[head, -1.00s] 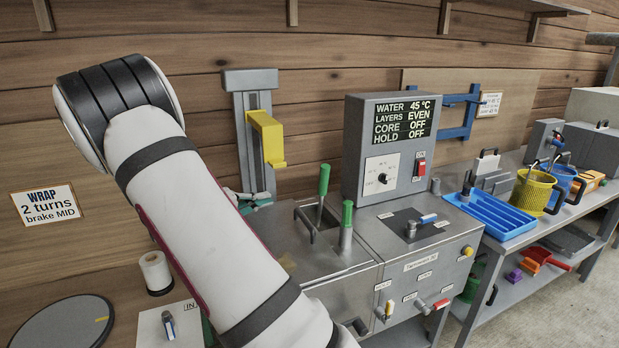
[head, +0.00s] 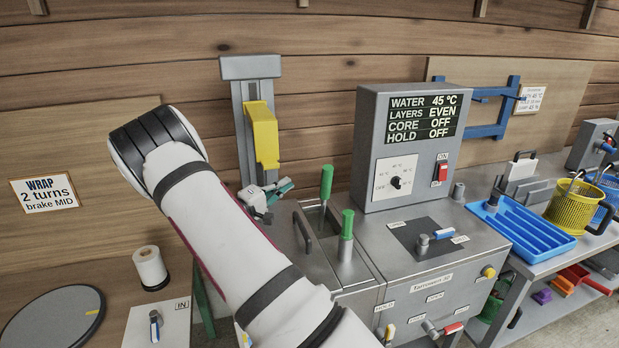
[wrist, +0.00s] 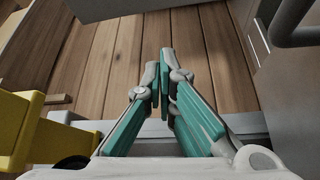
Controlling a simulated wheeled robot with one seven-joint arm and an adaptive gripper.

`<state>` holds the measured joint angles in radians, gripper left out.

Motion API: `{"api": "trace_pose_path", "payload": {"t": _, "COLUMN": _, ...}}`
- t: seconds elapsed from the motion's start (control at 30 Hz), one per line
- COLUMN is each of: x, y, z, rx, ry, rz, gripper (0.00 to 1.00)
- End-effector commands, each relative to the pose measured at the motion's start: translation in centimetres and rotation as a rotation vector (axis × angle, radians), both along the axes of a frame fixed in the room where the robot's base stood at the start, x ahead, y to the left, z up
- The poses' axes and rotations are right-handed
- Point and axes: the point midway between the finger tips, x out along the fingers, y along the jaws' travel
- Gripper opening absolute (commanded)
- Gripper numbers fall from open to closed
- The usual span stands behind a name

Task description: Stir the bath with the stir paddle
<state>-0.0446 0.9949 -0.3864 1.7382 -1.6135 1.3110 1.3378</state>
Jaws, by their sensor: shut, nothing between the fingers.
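The bath (head: 312,238) is a steel tank with a narrow opening in its top. Two green-handled tools stand upright at it: one green handle (head: 326,184) toward the back and another (head: 346,224) nearer. I cannot tell which is the stir paddle; their lower ends are hidden. My gripper (head: 288,186) is shut and empty, left of the green handles and in front of the grey column. In the wrist view its teal fingers (wrist: 161,75) are together, with wooden boards beyond.
A grey column (head: 243,130) with a yellow block (head: 264,136) stands behind my gripper. A control box (head: 412,145) reads WATER 45 °C, LAYERS EVEN, CORE OFF, HOLD OFF. A blue tray (head: 520,232) is at right. A grey disc (head: 50,322) lies at front left.

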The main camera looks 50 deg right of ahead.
Motion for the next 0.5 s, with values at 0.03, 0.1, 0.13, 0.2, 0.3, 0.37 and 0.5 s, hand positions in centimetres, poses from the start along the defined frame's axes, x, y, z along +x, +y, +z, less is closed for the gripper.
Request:
{"api": "trace_pose_path", "payload": {"t": 0.03, "x": -0.1, "y": -0.5, "z": 0.1, "rx": -0.001, "ry": -0.001, "rz": -0.002, "gripper": 0.0}}
{"api": "trace_pose_path", "payload": {"t": 0.1, "x": -0.2, "y": -1.4, "z": 0.2, "rx": -0.001, "ry": 0.0, "rz": -0.004, "gripper": 0.0}}
{"api": "trace_pose_path", "payload": {"t": 0.13, "x": -0.2, "y": -1.9, "z": 0.2, "rx": -0.001, "ry": 0.0, "rz": -0.004, "gripper": 0.0}}
{"api": "trace_pose_path", "payload": {"t": 0.2, "x": -0.3, "y": -3.2, "z": 0.4, "rx": 0.0, "ry": -0.001, "rz": -0.005, "gripper": 0.0}}
{"api": "trace_pose_path", "payload": {"t": 0.3, "x": -0.4, "y": -5.2, "z": 0.6, "rx": -0.001, "ry": -0.001, "rz": -0.006, "gripper": 0.0}}
{"api": "trace_pose_path", "payload": {"t": 0.37, "x": -0.3, "y": -6.4, "z": 0.7, "rx": -0.001, "ry": -0.002, "rz": -0.005, "gripper": 0.0}}
{"api": "trace_pose_path", "payload": {"t": 0.5, "x": -0.4, "y": -9.0, "z": 1.0, "rx": -0.001, "ry": -0.001, "rz": -0.004, "gripper": 0.0}}
